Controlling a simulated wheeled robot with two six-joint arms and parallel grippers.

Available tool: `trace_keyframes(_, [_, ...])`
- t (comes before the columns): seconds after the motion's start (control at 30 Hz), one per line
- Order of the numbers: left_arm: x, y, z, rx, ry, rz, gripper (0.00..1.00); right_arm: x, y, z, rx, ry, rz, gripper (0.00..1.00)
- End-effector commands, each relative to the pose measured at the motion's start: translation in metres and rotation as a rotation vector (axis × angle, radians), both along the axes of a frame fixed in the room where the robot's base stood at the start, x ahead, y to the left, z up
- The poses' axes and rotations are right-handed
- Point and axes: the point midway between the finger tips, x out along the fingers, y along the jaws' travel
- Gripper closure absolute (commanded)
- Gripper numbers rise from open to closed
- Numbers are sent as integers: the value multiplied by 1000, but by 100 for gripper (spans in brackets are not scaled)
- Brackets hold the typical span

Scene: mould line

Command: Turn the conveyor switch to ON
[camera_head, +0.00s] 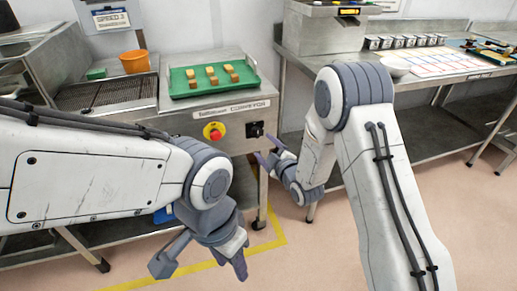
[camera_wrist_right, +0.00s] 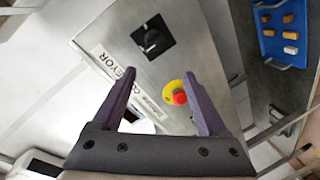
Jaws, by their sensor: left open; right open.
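The conveyor switch (camera_head: 255,130) is a black rotary knob on a black square plate, on the steel front panel. It also shows in the right wrist view (camera_wrist_right: 152,38); its position marks are too small to read. My right gripper (camera_head: 268,149) is open and empty, close to the switch in the head view. In the right wrist view its fingers (camera_wrist_right: 156,72) point toward the panel, with the switch beyond and between the tips, apart from them. My left gripper (camera_head: 203,263) is open and empty, low in front of the conveyor table.
A red emergency stop button (camera_head: 213,132) on yellow sits beside the switch. A green tray (camera_head: 190,93) with several blocks and an orange bucket (camera_head: 135,62) stand above. A blue tray (camera_wrist_right: 268,48) with blocks shows in the wrist view. Another steel table (camera_head: 430,148) stands right.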

Motion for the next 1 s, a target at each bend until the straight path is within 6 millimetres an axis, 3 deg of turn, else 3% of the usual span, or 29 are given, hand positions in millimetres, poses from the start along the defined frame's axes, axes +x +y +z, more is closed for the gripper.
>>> trace_keyframes(0.03, [0,0,-14,0,0,0,54,3,-8,-20,-3,-52,-1,24])
trace_keyframes(0.27, [0,0,-23,0,0,0,54,7,-20,-29,-6,-192,-4,24])
trace_keyframes(0.47, [0,0,-21,-1,-1,0,54,30,-10,-26,-5,-204,-3,24])
trace_keyframes(0.8, [0,0,-23,-1,-1,0,54,85,15,-27,-4,-199,-4,24])
trace_keyframes(1.0, [0,0,-23,0,0,0,54,99,21,-28,-4,-196,-4,24])
